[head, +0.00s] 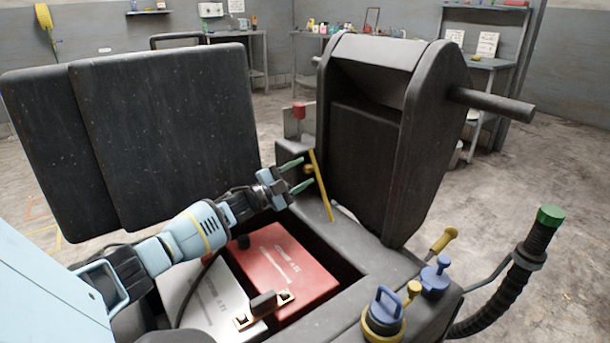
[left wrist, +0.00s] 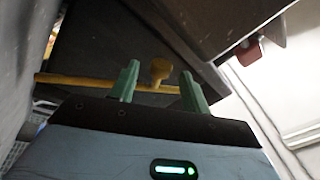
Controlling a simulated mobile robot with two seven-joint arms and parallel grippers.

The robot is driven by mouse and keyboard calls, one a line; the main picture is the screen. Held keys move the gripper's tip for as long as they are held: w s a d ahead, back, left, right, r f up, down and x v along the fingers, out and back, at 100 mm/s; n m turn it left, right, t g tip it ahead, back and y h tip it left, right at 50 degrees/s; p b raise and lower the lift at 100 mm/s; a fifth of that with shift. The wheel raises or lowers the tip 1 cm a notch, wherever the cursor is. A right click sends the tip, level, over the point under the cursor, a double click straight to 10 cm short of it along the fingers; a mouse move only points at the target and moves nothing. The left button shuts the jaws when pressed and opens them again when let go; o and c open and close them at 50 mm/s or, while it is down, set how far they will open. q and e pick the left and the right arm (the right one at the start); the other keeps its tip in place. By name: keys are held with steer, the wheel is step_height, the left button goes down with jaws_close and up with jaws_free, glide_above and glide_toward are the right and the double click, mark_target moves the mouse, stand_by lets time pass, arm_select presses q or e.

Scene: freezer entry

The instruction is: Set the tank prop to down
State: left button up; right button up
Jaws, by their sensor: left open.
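In the left wrist view the rod (left wrist: 70,80) runs across behind the fingers of the left gripper (left wrist: 160,88), and the knob (left wrist: 161,70) shows between the fingertips, not gripped. Whether a finger touches the rod I cannot tell. My right gripper is not in view.
An open bay below holds a red battery-like box (head: 285,265) and a grey one (head: 205,295). A red knob (head: 299,111) stands behind the prop. Blue caps (head: 385,310) and a green-tipped handle (head: 548,217) lie right.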

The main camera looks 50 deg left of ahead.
arm_select(q)
steer(key=shift+x, duration=0.85)
steer(key=shift+c, duration=0.4)
jaws_close()
